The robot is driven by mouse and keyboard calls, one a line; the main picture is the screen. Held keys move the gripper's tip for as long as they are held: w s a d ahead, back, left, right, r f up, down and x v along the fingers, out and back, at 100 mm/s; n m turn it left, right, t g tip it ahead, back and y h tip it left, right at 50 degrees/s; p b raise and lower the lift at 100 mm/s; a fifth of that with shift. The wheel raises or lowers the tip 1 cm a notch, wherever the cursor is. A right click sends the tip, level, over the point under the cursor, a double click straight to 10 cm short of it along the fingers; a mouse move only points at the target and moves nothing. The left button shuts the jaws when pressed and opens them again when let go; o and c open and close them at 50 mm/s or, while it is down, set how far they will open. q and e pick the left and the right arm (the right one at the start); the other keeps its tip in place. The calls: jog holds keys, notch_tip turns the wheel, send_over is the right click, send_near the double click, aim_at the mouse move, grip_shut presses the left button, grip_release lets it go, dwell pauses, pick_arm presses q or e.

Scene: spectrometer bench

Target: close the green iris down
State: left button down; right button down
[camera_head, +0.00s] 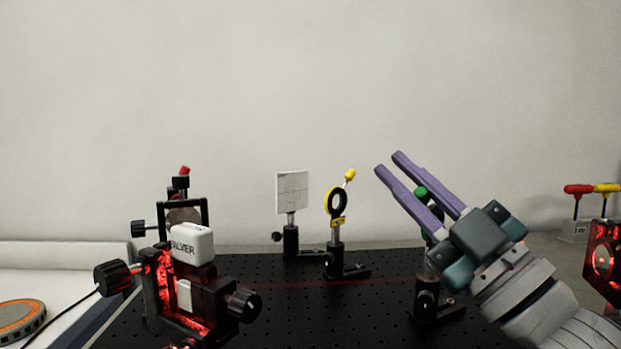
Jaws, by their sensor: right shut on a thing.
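The green iris stands on a black post (427,297) at the right of the breadboard. Its green lever knob (421,192) shows between the purple fingers of my right gripper (389,163), and a bit of green also shows just below them. The rest of the iris ring is hidden behind my gripper, so I cannot see how wide its opening is. My right gripper comes in from the lower right and is shut on the green lever, its fingertips reaching past it to the upper left. My left gripper is not in view.
A yellow iris (337,203) and a white target card (292,192) stand behind, left of my gripper. A red-lit black mount with a white block (192,243) stands front left. Red and yellow-handled tools (592,189) are far right.

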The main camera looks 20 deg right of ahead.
jog(key=c, duration=0.8)
grip_release()
jog(key=shift+c, duration=0.2)
